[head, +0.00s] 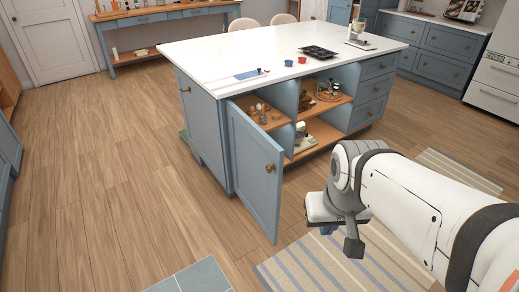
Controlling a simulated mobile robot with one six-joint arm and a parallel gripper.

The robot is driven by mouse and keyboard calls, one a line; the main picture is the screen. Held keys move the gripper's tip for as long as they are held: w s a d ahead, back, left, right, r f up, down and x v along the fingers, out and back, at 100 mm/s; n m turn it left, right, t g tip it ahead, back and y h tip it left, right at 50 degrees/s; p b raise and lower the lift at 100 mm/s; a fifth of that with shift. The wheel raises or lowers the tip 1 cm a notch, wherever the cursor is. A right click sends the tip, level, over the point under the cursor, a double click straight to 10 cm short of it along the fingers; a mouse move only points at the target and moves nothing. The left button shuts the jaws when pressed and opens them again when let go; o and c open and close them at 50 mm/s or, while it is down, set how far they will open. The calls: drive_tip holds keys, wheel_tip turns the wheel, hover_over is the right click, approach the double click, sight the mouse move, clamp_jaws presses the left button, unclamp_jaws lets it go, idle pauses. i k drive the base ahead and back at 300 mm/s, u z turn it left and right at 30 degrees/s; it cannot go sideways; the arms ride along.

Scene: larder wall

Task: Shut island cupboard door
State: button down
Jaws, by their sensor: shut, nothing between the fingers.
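The island cupboard door (254,168) is a blue panel with a round brass knob (269,169). It stands open, swung out from the left part of the island (201,118). Behind it, wooden shelves (318,131) with several items show inside the island. My gripper (354,248) is at the end of the white arm, to the right of the door and apart from it in the picture. It is shut and empty, and points down above the floor near the striped rug.
A striped rug (318,272) lies below my arm, and a blue-grey mat (193,279) lies at the bottom. The white countertop (225,75) bears a black muffin tin (319,52), small bowls and a scale. Wooden floor left of the island is clear.

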sight(257, 161)
drive_tip(key=u, duration=0.95)
drive_tip(key=i, duration=0.95)
drive_tip(key=z, duration=0.05)
